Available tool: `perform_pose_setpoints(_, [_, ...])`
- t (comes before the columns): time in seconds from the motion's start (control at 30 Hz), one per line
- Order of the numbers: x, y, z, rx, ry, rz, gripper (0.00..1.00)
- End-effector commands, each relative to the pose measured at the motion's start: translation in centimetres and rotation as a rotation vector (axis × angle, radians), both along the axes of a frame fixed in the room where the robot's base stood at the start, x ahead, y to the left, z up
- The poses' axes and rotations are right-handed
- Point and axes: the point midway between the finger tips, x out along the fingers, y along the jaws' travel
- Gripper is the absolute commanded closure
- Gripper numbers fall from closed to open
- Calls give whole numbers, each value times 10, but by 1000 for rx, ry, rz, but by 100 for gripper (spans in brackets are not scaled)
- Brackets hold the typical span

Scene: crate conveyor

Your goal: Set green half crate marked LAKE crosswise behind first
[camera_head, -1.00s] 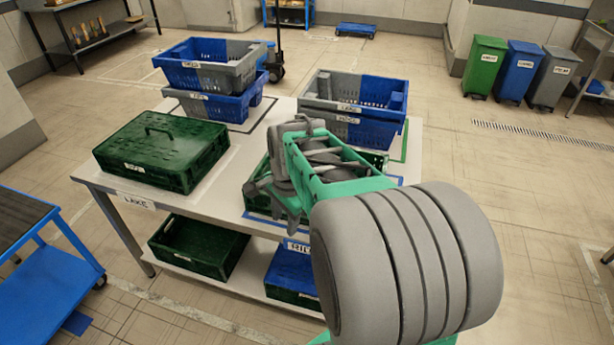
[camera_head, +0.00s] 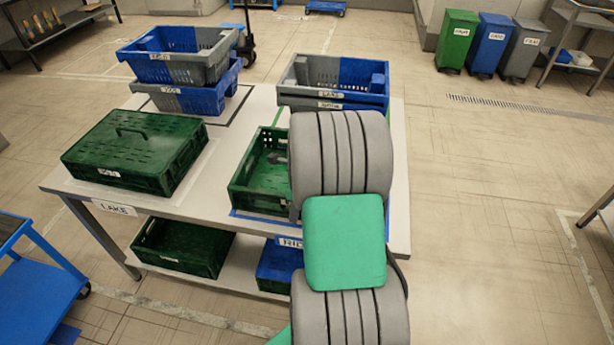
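An open green crate (camera_head: 240,192) stands on the table within a blue outline, partly hidden by my arm; no label on it can be read. My gripper (camera_head: 279,158) is almost wholly hidden behind my arm. Only a small dark part shows at the right of the open crate, so its fingers and any hold are not visible.
A grey table (camera_head: 225,150) has a LAKE label on its left front edge. Two stacks of blue-grey crates stand at its back: one at left (camera_head: 190,98), one at right (camera_head: 300,97) with a LAKE label. A blue cart (camera_head: 45,275) is at lower left.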

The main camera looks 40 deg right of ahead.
Motion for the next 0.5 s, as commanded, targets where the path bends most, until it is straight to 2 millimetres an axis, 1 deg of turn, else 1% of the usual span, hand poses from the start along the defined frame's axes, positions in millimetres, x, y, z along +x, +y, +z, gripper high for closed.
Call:
perform_pose_setpoints(0.1, [1, 0, -7, -1, -2, 0, 60])
perform_pose_setpoints(0.27, [0, -1, -7, -1, -1, -1, 61])
perform_pose_setpoints(0.5, [0, 0, -6, -1, -1, -1, 80])
